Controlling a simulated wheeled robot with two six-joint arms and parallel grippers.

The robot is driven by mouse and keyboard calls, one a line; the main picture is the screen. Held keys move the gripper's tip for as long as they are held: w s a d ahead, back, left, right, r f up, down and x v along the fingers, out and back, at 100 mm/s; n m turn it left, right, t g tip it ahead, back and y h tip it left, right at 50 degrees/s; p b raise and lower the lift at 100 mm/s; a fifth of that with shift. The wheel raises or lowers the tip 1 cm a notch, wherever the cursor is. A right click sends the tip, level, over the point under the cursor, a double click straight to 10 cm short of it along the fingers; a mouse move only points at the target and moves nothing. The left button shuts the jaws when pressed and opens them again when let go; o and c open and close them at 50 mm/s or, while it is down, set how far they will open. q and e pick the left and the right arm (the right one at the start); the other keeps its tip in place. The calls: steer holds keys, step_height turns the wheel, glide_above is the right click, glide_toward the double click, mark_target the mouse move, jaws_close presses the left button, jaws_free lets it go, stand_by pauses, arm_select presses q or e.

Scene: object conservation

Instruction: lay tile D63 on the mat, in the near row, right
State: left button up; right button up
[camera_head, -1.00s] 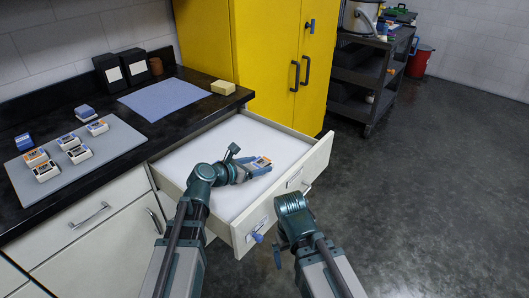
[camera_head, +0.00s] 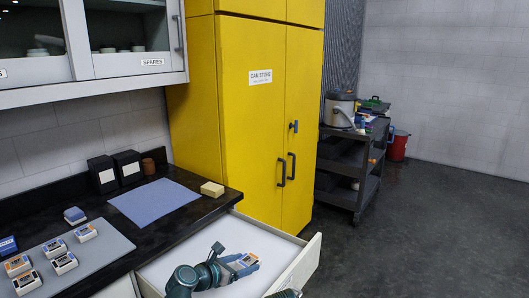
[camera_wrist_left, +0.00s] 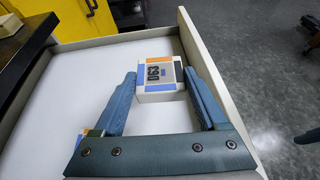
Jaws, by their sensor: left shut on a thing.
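My left gripper (camera_head: 246,264) is low inside the open drawer, shut on a white tile with orange and blue ends (camera_wrist_left: 157,76). In the left wrist view its fingers sit on either side of the tile; its dark label starts with D, but I cannot read the digits surely. The blue mat (camera_head: 155,202) lies bare on the black counter. Part of another orange and blue tile (camera_wrist_left: 83,136) shows beside the left finger. Of my right arm only a sliver shows at the bottom of the head view; a teal piece at the wrist view's right edge may be its gripper.
The drawer (camera_head: 296,266) stands open before the yellow cabinet (camera_head: 245,120).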

mark_target(243, 264)
arm_select(q)
steer(key=shift+r+p, duration=0.35)
steer(key=shift+r, duration=0.35)
step_height(243, 264, down, 8)
steer(key=b, duration=0.8)
step_height(243, 264, up, 19)
steer(key=p, duration=1.9)
